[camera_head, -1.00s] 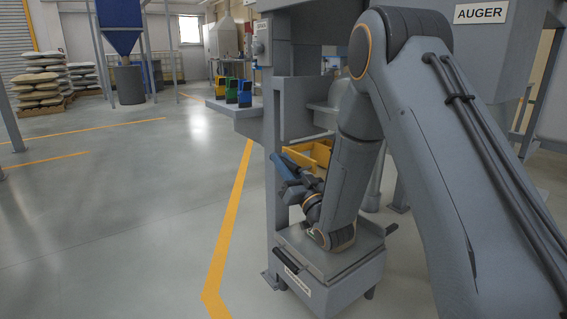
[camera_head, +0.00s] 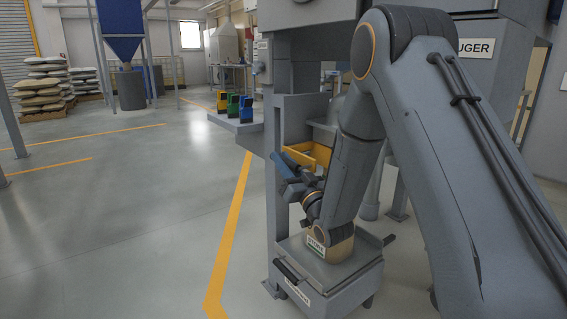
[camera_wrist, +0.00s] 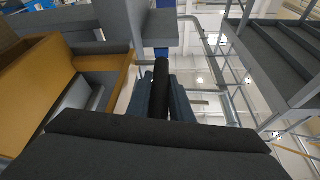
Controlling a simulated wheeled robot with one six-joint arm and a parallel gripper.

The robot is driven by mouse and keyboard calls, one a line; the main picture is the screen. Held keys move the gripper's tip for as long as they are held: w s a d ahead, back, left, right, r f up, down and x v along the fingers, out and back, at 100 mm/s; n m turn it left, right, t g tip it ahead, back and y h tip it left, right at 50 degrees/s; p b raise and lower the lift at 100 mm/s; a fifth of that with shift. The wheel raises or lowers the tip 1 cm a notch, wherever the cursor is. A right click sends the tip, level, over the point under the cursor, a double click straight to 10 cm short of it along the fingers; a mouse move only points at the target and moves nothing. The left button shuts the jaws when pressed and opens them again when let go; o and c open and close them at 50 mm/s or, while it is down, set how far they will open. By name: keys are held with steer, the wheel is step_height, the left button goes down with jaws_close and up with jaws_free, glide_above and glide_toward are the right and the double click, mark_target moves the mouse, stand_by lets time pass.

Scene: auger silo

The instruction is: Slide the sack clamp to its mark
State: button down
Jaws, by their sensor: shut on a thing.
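My gripper (camera_wrist: 165,100) has its two blue-grey fingers on either side of a dark round bar (camera_wrist: 161,80) in the wrist view. The bar appears to be the sack clamp's handle, and the fingers are shut on it. In the head view my gripper (camera_head: 288,172) is low beside the grey post, in front of a yellow open-topped part (camera_head: 312,153). A yellow part with dark edges (camera_wrist: 48,75) also stands close on the left in the wrist view. The clamp's body and its mark cannot be made out clearly; my arm hides part of that area.
A grey platform (camera_head: 345,288) stands below my arm, with a tan item labelled STORE (camera_head: 317,246) on it. A grey shelf (camera_head: 232,118) holds green, blue and yellow blocks. The grey post (camera_head: 271,200) is close to my gripper. Open floor (camera_head: 130,220) lies at left.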

mark_target(315, 161)
steer(key=shift+r, duration=0.35)
steer(key=c, duration=1.6)
jaws_free()
steer(key=shift+f, duration=0.15)
steer(key=shift+s+d+f, duration=0.15)
steer(key=shift+s, duration=0.1)
steer(key=p+v, duration=0.1)
steer(key=v, duration=0.6)
steer(key=shift+d, duration=0.1)
